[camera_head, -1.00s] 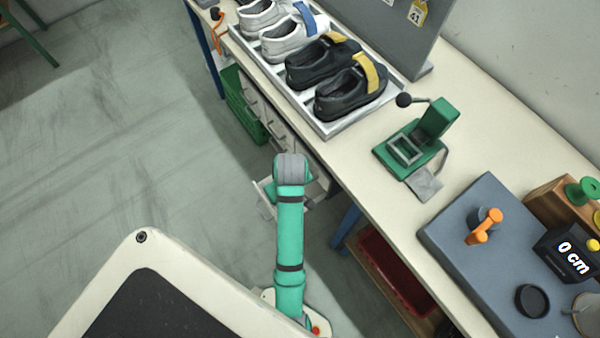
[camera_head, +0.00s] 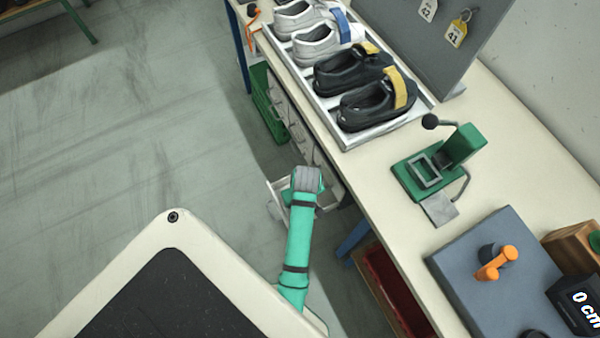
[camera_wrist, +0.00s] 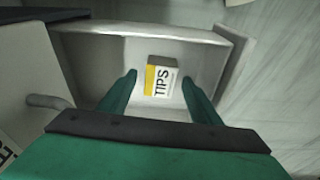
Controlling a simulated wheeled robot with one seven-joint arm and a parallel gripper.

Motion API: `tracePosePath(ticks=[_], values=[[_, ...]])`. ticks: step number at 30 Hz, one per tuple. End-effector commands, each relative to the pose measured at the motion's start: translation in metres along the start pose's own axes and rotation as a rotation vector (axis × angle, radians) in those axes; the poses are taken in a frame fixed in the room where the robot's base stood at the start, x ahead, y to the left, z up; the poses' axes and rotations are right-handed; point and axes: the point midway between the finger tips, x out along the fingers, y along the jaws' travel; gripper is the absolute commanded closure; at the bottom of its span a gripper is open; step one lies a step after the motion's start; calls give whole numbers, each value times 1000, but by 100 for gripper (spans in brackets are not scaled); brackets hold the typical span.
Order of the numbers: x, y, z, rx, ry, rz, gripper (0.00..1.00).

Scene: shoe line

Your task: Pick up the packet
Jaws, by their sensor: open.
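The packet (camera_wrist: 161,79) is a small box with a yellow stripe and a white face marked "TIPS". In the wrist view it lies inside an open white drawer (camera_wrist: 140,31). My gripper (camera_wrist: 158,85) is open, its two green fingers on either side of the packet in that view. I cannot tell how far above the packet the fingertips are. In the head view the open drawer (camera_head: 277,198) shows partly beside my arm. The packet and my fingers are hidden there.
The bench (camera_head: 395,205) carries a shoe tray (camera_head: 345,138) with white and black shoes, a green press (camera_head: 440,165) and a grey mat (camera_head: 460,285). A green crate (camera_head: 268,110) and a red bin (camera_head: 395,290) are below it. A drawer handle (camera_wrist: 50,102) shows at left in the wrist view.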

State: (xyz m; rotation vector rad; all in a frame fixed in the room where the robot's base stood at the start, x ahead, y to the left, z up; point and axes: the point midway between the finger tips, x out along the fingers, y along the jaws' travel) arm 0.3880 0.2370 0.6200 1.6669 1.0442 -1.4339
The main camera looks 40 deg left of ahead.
Motion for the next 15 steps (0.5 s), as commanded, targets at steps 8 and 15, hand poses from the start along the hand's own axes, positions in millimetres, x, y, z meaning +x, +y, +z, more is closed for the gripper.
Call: tracePosePath(ticks=[8, 15], values=[[12, 1, 1, 1, 0, 0, 42], [12, 1, 1, 1, 0, 0, 73]])
